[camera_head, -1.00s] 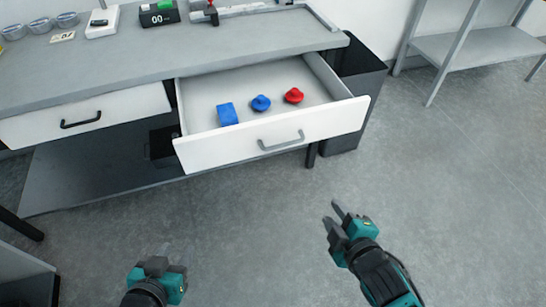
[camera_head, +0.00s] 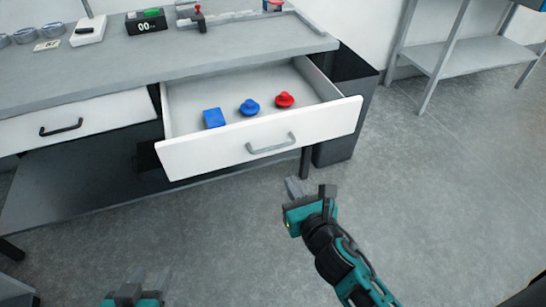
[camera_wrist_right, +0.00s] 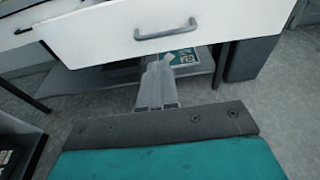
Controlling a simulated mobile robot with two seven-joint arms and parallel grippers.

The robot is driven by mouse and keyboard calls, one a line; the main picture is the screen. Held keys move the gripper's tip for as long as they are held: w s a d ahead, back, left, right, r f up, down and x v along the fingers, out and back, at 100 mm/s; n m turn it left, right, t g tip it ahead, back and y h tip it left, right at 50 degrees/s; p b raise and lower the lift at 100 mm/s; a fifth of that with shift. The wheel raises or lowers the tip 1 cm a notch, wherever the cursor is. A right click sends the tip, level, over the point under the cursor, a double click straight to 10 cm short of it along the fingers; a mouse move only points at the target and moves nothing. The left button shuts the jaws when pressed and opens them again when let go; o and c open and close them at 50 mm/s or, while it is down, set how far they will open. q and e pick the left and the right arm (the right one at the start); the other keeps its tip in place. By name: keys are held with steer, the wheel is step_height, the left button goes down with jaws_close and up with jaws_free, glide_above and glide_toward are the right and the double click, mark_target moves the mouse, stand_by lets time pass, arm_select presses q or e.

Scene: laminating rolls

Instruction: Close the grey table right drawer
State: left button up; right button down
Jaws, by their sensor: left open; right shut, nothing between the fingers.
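The grey table's right drawer (camera_head: 215,153) is pulled out and stands open, with a grey bar handle (camera_head: 271,143) on its white front. In the right wrist view the drawer front (camera_wrist_right: 115,40) and its handle (camera_wrist_right: 166,30) show ahead of the fingers. A blue block (camera_head: 213,118), a blue knobbed piece (camera_head: 249,107) and a red knobbed piece (camera_head: 284,99) lie inside the drawer. My right gripper (camera_head: 297,188) is shut and empty, below and in front of the drawer, not touching it. My left gripper (camera_head: 137,285) is open at the bottom edge, away from the drawer.
The left drawer (camera_head: 70,122) is shut. A black bin (camera_head: 345,95) stands right of the open drawer. A shelf rack (camera_head: 465,55) is at the right. Floor in front is clear.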

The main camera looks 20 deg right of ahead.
arm_select(q)
steer(key=f+b, duration=0.2)
steer(key=shift+s+f, duration=0.2)
steer(key=shift+f, duration=0.1)
arm_select(e)
steer(key=x, duration=1.2)
steer(key=shift+w, duration=0.2)
